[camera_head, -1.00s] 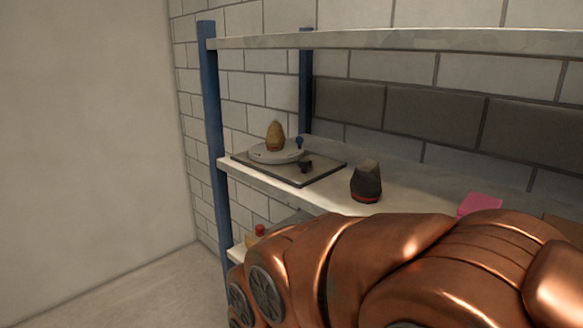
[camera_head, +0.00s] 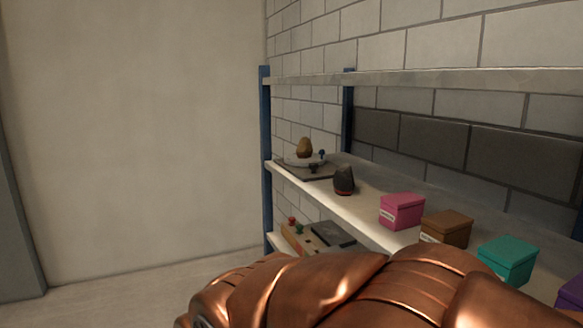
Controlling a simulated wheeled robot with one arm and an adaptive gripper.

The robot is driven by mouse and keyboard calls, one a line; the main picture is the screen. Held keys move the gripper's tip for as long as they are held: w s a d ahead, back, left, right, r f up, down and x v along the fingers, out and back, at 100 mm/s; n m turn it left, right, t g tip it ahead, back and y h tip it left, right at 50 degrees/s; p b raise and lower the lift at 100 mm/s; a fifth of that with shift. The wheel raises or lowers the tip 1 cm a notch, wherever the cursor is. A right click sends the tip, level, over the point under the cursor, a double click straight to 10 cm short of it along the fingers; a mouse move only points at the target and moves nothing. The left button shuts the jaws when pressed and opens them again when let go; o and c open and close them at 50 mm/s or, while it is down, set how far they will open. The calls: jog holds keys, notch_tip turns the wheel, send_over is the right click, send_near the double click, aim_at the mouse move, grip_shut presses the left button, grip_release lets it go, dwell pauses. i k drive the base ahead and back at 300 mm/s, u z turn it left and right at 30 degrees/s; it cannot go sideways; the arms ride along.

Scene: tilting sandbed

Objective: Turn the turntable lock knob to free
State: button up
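The turntable (camera_head: 291,160) is a pale round disc on a dark flat base (camera_head: 318,174), at the far left end of the middle shelf. A brown lumpy object (camera_head: 304,148) stands on the disc. A small blue knob (camera_head: 322,153) shows at the disc's back right, and a small dark knob (camera_head: 314,168) at its front right. I cannot tell from here which is the lock knob or how it is set. My copper-coloured arm fills the lower middle of the view, well apart from the turntable. My gripper is not in view.
A dark pointed object (camera_head: 344,181) with a red band stands right of the turntable. Pink (camera_head: 402,211), brown (camera_head: 447,228) and teal (camera_head: 507,260) boxes line the shelf (camera_head: 372,221). A blue post (camera_head: 266,205) marks its left end.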

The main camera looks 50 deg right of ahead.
aim_at(313, 166)
jog(key=u, duration=0.4)
jog(key=i, duration=1.3)
jog(key=z, duration=0.55)
